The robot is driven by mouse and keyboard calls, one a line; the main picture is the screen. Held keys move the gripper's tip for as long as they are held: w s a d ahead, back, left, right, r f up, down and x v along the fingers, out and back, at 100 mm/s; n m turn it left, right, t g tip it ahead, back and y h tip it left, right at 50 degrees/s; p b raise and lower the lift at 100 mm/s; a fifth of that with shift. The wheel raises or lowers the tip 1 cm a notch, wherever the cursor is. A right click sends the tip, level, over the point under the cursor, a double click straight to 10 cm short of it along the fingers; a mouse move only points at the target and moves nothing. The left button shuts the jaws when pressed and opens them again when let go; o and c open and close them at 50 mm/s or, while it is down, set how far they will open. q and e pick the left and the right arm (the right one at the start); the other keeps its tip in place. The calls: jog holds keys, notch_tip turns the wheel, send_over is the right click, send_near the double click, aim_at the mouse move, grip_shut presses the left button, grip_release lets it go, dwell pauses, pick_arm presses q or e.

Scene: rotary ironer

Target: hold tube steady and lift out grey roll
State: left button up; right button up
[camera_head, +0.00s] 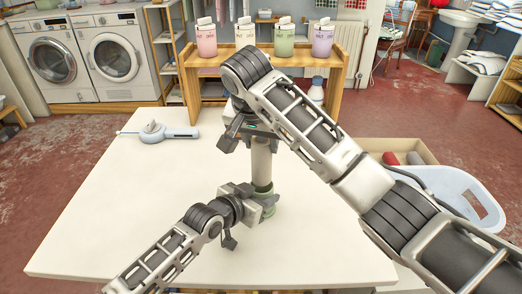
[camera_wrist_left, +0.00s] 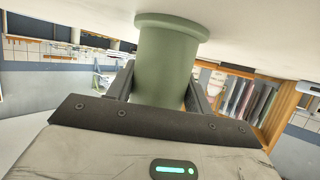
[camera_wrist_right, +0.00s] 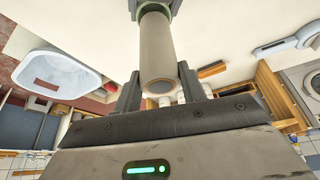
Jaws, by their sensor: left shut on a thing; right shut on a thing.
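The green tube (camera_head: 264,188) stands upright on the white table, its wide foot against the tabletop in the left wrist view (camera_wrist_left: 172,24). My left gripper (camera_head: 263,203) is shut on the tube, one finger on each side (camera_wrist_left: 160,92). The grey roll (camera_head: 262,160) rises upright out of the tube's top, and a long stretch of it shows in the right wrist view (camera_wrist_right: 156,48). My right gripper (camera_head: 262,132) is shut on the roll near its upper end, with a finger on each side (camera_wrist_right: 160,86). The roll's lower end is hidden.
A pale blue handled tool (camera_head: 165,132) lies at the table's back left. A wooden shelf (camera_head: 190,82) with several coloured containers stands behind the table. At right are an open box (camera_head: 399,149) and a pale blue basket (camera_head: 440,178).

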pick_arm(q)
jog(key=o, duration=1.2)
